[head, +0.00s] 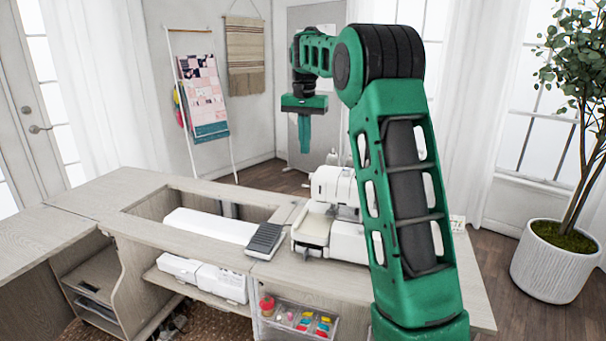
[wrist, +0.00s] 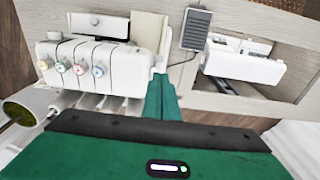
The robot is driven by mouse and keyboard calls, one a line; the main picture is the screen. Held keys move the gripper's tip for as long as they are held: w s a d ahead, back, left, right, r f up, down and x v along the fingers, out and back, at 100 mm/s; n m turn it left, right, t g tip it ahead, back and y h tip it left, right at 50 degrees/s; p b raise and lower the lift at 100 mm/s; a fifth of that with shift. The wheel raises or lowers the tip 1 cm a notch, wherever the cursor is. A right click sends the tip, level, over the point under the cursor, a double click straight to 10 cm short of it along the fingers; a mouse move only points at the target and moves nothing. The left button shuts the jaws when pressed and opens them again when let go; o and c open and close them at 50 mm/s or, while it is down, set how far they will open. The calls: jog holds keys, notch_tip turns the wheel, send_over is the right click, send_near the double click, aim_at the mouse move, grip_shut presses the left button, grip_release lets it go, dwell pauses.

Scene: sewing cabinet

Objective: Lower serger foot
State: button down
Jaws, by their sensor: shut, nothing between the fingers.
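The white serger (head: 335,188) stands on the cabinet top, partly hidden by my green arm in the head view. In the wrist view the serger (wrist: 110,68) fills the upper left, with a row of coloured dials on its face. Its presser foot cannot be made out in either view. My gripper (head: 304,150) points down, above the cabinet and a little left of the serger's top in the head view. In the wrist view my gripper (wrist: 161,80) shows its green fingers together and empty, overlapping the serger's right end in the picture; contact cannot be told.
A dark grey foot pedal (head: 265,239) lies on the cabinet top (head: 150,186) left of the serger. A white machine (head: 208,225) sits in the cabinet's recess. A clear drawer (head: 300,319) with coloured items is below. A potted plant (head: 556,262) stands right.

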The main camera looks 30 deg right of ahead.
dwell(0.3)
jog(key=f, duration=1)
jog(key=shift+w+d, duration=0.2)
jog(key=shift+a, duration=0.1)
